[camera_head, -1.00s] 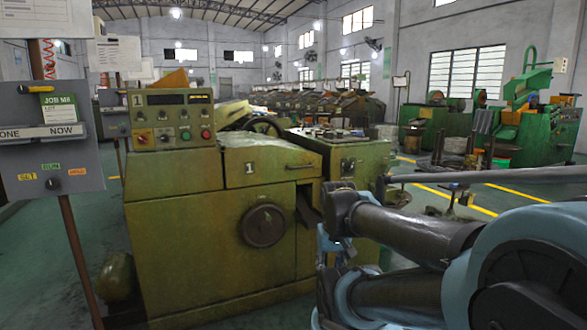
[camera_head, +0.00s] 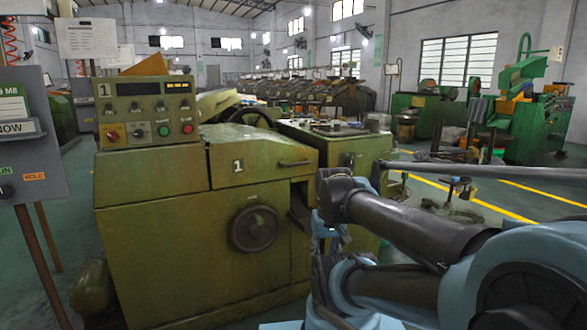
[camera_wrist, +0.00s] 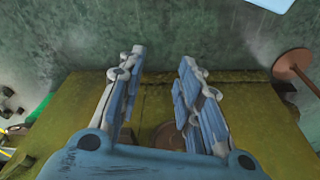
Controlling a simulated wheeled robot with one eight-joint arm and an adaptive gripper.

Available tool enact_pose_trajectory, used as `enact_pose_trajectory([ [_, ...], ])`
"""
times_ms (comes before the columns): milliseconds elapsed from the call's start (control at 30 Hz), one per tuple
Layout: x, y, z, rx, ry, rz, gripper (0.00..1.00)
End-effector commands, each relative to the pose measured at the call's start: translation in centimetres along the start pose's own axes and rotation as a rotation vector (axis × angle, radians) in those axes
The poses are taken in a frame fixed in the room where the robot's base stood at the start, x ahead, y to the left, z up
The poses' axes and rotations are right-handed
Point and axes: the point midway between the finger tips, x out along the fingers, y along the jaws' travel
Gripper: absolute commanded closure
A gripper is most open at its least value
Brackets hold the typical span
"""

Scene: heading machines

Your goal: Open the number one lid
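The number one lid (camera_head: 255,159) is a green panel on the front of the green machine, marked with a white "1". It has a dark bar handle (camera_head: 295,163) at its right and looks closed. A round dark knob (camera_head: 254,228) sits on the machine front below it. In the wrist view my gripper (camera_wrist: 160,60) is open and empty, its blue and white fingers spread over the green machine (camera_wrist: 245,110). In the head view my arm lies to the right of the lid, and my fingertips cannot be made out.
A control box (camera_head: 148,110) with a "1" label and buttons stands on the machine's left top. A grey sign board (camera_head: 35,120) on a brown post stands at the left. Green machines (camera_head: 520,120) stand at the far right. Green floor with yellow lines shows between.

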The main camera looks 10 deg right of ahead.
Motion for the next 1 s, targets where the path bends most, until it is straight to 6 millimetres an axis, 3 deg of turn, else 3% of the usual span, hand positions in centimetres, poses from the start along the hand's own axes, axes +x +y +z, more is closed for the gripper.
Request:
enact_pose_trajectory([
  [133,-0.2,-0.9,-1.4,0.035,0.031,-0.045,0.68],
  [267,-0.6,-2.2,-4.8,0.105,0.091,-0.131,0.68],
  [633,-2.6,-5.2,-17.6,0.391,0.299,-0.432,0.68],
  [833,-3.8,-4.9,-24.6,0.565,0.407,-0.588,0.68],
  [1000,-4.6,-3.4,-30.2,0.722,0.497,-0.718,0.68],
])
